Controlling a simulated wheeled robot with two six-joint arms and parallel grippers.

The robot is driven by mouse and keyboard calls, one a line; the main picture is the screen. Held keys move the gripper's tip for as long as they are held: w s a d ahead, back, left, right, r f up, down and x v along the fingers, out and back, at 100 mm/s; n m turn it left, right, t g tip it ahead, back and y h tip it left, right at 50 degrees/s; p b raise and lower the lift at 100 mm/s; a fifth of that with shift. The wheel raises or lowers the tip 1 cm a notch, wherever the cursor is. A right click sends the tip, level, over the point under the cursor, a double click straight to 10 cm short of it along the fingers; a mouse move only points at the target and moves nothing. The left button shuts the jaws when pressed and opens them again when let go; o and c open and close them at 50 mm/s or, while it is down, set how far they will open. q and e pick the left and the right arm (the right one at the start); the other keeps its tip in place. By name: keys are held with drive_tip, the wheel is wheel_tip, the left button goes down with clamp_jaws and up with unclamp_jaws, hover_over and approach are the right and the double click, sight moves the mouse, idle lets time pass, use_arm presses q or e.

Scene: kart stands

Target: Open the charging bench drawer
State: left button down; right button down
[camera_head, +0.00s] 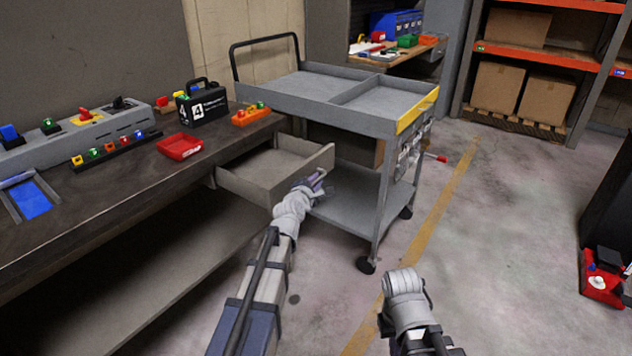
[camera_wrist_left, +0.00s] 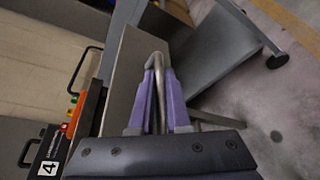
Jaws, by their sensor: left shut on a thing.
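The charging bench (camera_head: 120,190) runs along the left with a dark worktop. Its drawer (camera_head: 262,178) is pulled out under the worktop's far end, and its inside looks empty. My left gripper (camera_head: 314,180) is at the drawer's front panel. In the left wrist view, the purple fingers of my left gripper (camera_wrist_left: 158,95) are shut on a metal bar handle (camera_wrist_left: 157,70) on the drawer front (camera_wrist_left: 128,75). My right arm shows at the bottom, right of the middle; its gripper fingers cannot be made out.
A grey cart (camera_head: 345,92) stands close beside the open drawer. On the bench are a red tray (camera_head: 180,147), a black case marked 4 (camera_head: 203,104) and an orange holder (camera_head: 251,115). A red item (camera_head: 602,282) lies at far right.

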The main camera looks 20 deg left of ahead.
use_arm(q)
drive_tip(key=c, duration=0.9)
unclamp_jaws()
drive_tip(key=shift+s, duration=0.1)
drive_tip(key=p+v, duration=0.1)
drive_tip(key=v, duration=0.6)
drive_tip(key=shift+s+p, duration=0.3)
drive_tip(key=shift+d, duration=0.1)
